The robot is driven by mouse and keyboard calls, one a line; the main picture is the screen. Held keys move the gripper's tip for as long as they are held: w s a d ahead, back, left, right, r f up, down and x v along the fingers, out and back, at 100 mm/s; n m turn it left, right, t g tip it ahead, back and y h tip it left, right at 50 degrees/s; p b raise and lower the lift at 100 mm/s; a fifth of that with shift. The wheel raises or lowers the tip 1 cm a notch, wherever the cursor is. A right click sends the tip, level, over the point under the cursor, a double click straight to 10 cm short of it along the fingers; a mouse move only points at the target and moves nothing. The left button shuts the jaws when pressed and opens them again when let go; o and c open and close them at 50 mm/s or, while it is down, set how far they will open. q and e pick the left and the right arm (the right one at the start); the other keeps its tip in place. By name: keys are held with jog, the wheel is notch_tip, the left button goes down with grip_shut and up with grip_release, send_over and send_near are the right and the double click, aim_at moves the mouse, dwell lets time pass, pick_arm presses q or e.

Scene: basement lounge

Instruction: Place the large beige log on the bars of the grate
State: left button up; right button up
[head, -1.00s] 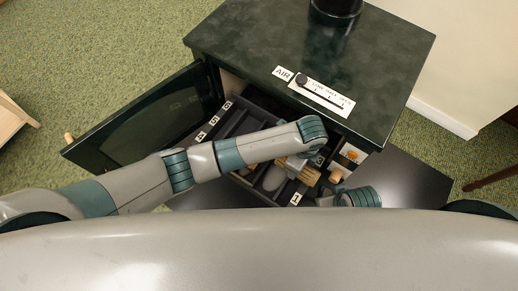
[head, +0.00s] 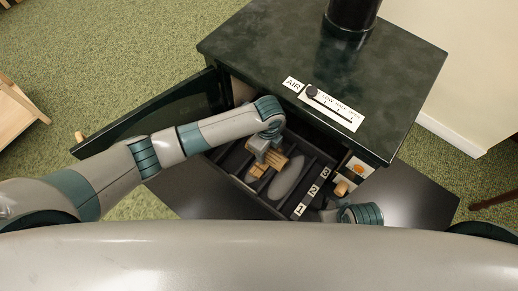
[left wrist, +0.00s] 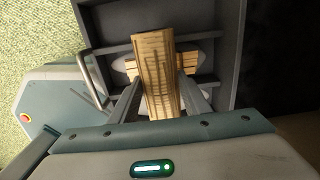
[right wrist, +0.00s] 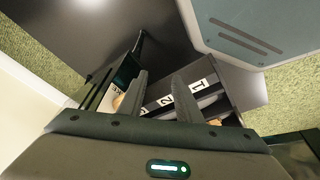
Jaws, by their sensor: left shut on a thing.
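My left gripper (head: 262,153) is shut on a beige log (head: 277,160), above the dark grate (head: 232,160) in the open stove. In the left wrist view the log (left wrist: 158,70) stands lengthwise between the two fingers (left wrist: 158,95). Behind it a second wooden piece (left wrist: 131,66) lies crosswise, partly hidden by the log. A grey oval shape (head: 287,178) lies beside the log among the bars. Labels 1, 2 and 3 show on the grate's right edge. My right gripper (right wrist: 160,95) is open and empty near these labels; it is largely hidden in the head view.
The stove's dark top (head: 330,70) carries a flue pipe (head: 352,12) and an AIR slider (head: 330,105). The stove door (head: 160,115) stands open at the left. A wooden knob (head: 341,188) sits right of the labels. A dark plate (head: 410,195) lies at the right.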

pick_arm(q)
jog(key=shift+w+a, duration=0.5)
jog(key=shift+a, duration=0.1)
pick_arm(e)
jog(key=shift+s+f, duration=0.1)
jog(key=shift+f, duration=0.05)
pick_arm(q)
jog(key=shift+w+a, duration=0.35)
jog(key=shift+a, duration=0.15)
notch_tip(320, 180, down, 3)
jog(key=shift+a+r, duration=0.1)
jog(key=shift+a, duration=0.05)
jog(key=shift+f, duration=0.3)
jog(key=shift+w, duration=0.1)
jog(key=shift+f+b, duration=0.25)
jog(key=shift+b, duration=0.1)
pick_arm(e)
jog(key=shift+s+r, duration=0.5)
jog(key=shift+r, duration=0.2)
